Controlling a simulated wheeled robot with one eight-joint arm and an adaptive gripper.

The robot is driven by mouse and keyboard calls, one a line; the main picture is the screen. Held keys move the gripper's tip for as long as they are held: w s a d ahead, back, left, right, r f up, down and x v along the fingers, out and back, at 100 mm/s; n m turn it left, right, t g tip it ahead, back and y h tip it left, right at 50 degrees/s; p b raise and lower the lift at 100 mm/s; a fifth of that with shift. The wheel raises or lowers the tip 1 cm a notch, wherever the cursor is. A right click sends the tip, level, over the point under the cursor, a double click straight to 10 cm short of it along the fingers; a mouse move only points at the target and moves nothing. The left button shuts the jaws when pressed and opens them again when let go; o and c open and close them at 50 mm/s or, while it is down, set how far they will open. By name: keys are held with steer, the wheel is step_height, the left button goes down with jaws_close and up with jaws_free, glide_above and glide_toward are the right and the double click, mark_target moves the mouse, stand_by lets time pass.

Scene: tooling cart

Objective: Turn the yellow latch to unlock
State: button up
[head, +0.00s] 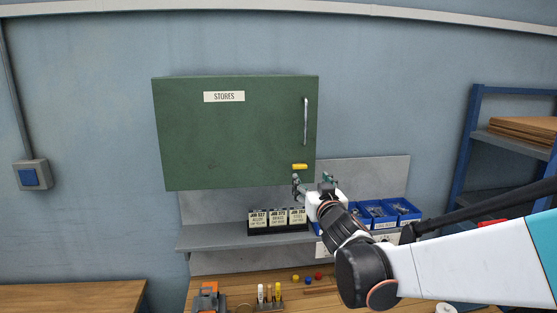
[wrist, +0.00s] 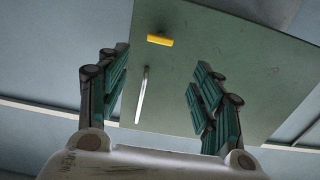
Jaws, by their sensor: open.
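The yellow latch (head: 300,167) is a small bar lying level near the lower right corner of the green cabinet door (head: 230,130) marked STORES. My gripper (head: 313,184) is just below the latch in the head view. In the wrist view my gripper (wrist: 160,88) is open and empty, its two teal-padded fingers wide apart. The latch (wrist: 160,40) shows there beyond the fingertips, between them and towards the top, not touched. The silver door handle (head: 305,121) stands upright above the latch, and it also shows in the wrist view (wrist: 141,97). The door is shut.
A grey shelf (head: 215,240) below the cabinet holds labelled job boxes (head: 278,218) and blue bins (head: 403,210) close to my arm. A wooden bench (head: 230,288) with small tools lies below. A blue rack (head: 468,150) stands at right. The wall left of the cabinet is mostly clear.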

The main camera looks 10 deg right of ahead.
mark_target(300, 167)
steer(key=w+p, duration=0.1)
steer(key=w, duration=1.2)
steer(key=shift+w+p, duration=0.3)
steer(key=shift+p, duration=0.05)
steer(key=c, duration=1.1)
